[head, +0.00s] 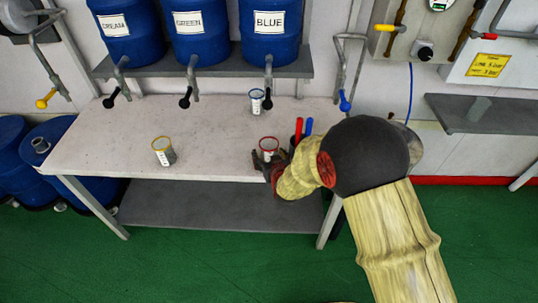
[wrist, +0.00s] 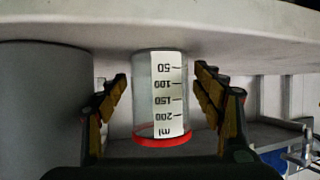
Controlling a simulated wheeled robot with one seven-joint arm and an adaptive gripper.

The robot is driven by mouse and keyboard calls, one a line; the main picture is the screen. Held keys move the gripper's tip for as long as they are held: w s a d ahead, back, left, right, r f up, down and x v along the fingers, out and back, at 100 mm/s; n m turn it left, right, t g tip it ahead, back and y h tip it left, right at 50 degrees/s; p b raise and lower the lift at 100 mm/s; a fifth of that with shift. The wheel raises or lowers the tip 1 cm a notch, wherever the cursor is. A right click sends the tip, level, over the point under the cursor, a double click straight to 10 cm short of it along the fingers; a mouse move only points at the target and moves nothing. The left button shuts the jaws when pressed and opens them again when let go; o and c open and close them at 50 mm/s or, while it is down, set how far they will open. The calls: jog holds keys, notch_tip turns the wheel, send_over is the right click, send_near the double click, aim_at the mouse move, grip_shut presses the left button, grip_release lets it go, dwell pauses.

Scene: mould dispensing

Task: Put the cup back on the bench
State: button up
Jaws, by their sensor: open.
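A clear cup with a red rim (head: 268,144) stands upright near the front edge of the bench (head: 215,130). The wrist view is upside down, and there the cup (wrist: 160,95) shows its white ml scale, with its base against the bench top (wrist: 240,25). My gripper (head: 267,161) is at the cup from the front. In the wrist view its fingers (wrist: 161,75) stand apart on both sides of the cup, with a visible gap on each side. Part of the cup's lower body is hidden by the gripper in the head view.
A yellow-rimmed cup (head: 162,151) stands left on the bench, and a blue-rimmed cup (head: 257,102) stands behind under the BLUE barrel (head: 269,32). A dark holder with red and blue handles (head: 303,128) is close to the right of my gripper. The bench's middle is clear.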

jog(key=shift+r, duration=0.25)
jog(key=p+v, duration=0.4)
jog(key=v, duration=0.8)
jog(key=s+d+r+m+g, duration=0.1)
jog(key=s+d+r, duration=0.1)
jog(key=d+r, duration=0.35)
jog(key=s+d+r+g, duration=0.2)
jog(key=r, duration=0.6)
jog(key=s+d+r+g+h, duration=0.1)
jog(key=s+d+r, duration=0.2)
jog(key=s, duration=0.4)
jog(key=s+d+r+m+g+h, duration=0.1)
jog(key=s+d+r, duration=0.2)
jog(key=s, duration=0.5)
jog(key=s+d+r+g, duration=0.1)
jog(key=s+d+r, duration=0.2)
jog(key=s, duration=0.5)
jog(key=shift+s+r+m+g+h, duration=0.2)
jog(key=shift+r+m+g+h, duration=0.1)
jog(key=shift+r+g+h, duration=0.15)
jog(key=shift+r, duration=0.1)
